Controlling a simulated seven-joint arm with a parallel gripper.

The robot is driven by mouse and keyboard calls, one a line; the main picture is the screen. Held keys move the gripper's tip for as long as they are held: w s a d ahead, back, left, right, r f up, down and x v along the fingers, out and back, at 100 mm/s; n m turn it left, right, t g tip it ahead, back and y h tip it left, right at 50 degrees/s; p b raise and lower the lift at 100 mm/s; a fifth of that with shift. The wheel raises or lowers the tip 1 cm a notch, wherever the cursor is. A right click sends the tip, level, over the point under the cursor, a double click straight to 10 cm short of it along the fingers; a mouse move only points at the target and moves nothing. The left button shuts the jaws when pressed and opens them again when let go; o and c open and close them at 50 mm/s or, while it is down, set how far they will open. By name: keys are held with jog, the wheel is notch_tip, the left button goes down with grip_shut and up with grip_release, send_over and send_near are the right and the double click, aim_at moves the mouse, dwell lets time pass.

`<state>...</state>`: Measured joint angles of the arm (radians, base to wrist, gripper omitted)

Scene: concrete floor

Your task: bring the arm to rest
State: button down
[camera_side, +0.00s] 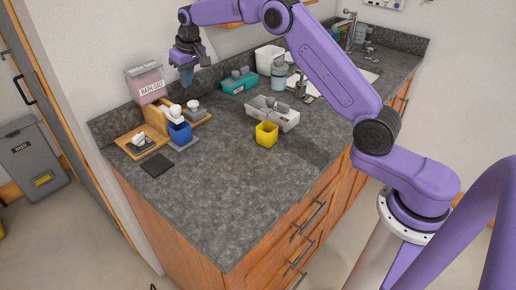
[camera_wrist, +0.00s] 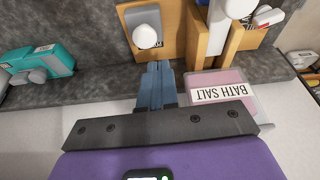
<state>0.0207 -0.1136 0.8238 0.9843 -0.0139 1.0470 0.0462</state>
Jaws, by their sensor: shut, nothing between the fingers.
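My gripper (camera_side: 187,77) hangs above the back of the counter (camera_side: 215,165), to the right of the pink bath salt box (camera_side: 147,84). In the wrist view my gripper (camera_wrist: 155,68) shows its blue-grey fingers pressed together with nothing between them. The bath salt box also shows in the wrist view (camera_wrist: 222,95), beside the fingers. My gripper looks apart from everything on the counter.
Below stand a wooden rack (camera_side: 156,122), a blue cup (camera_side: 180,133) and white-topped items. The front of the counter is clear.

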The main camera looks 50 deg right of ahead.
jog(key=s+a+r+n, duration=0.15)
jog(key=s+a, duration=0.25)
jog(key=s, duration=0.4)
jog(key=s+a+r+n+g, duration=0.1)
jog(key=s+a+n, duration=0.15)
jog(key=s, duration=0.45)
jog(key=s+a+r+n, duration=0.2)
jog(key=s+a, duration=0.2)
jog(key=s, duration=0.4)
jog(key=s+d+f+n, duration=0.1)
jog(key=s+d+n, duration=0.1)
jog(key=s, duration=0.7)
jog(key=s+d+f+n+g, duration=0.1)
jog(key=s+d, duration=0.3)
jog(key=s, duration=0.6)
jog(key=s+d+f+n+g, duration=0.1)
jog(key=s+d+f+n, duration=0.1)
jog(key=s, duration=0.8)
jog(key=shift+s+d+f+n, duration=0.25)
jog(key=shift+d+n, duration=0.25)
jog(key=shift+d, duration=0.4)
jog(key=shift+w, duration=0.1)
